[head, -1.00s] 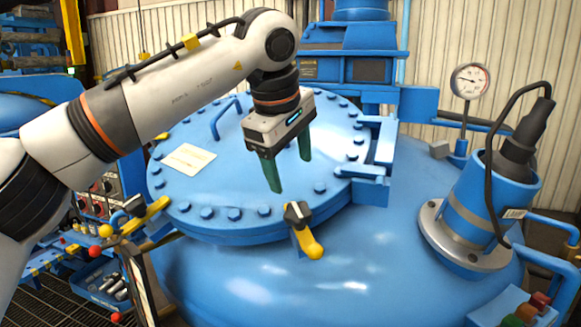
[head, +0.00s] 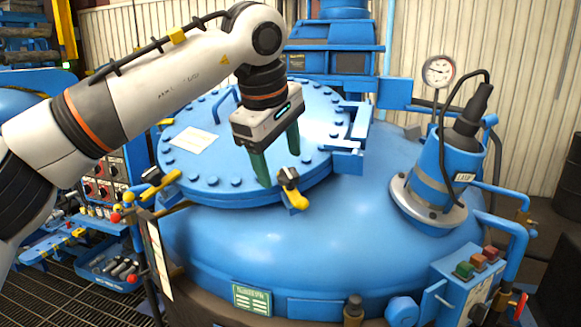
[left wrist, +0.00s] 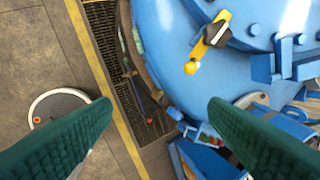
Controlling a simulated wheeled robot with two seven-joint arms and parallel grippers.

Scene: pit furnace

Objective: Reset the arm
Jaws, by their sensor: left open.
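My left arm reaches in from the left in the head view. Its gripper (head: 277,160) points down over the front part of the round blue furnace lid (head: 215,155), with its two green fingers apart and nothing between them. A yellow-handled clamp (head: 292,188) at the lid's front rim is close to the right of the fingers in the picture. In the left wrist view the open fingers (left wrist: 165,135) frame the floor edge and the vessel side, and the same clamp (left wrist: 207,42) shows beyond them. My right gripper is in neither view.
A second yellow clamp (head: 160,187) is at the lid's left rim. A blue cylinder with a black cable (head: 448,165) and a pressure gauge (head: 438,71) stand at the right. A button box (head: 468,283) is at the lower right. A blue tray (head: 112,270) holds metal parts.

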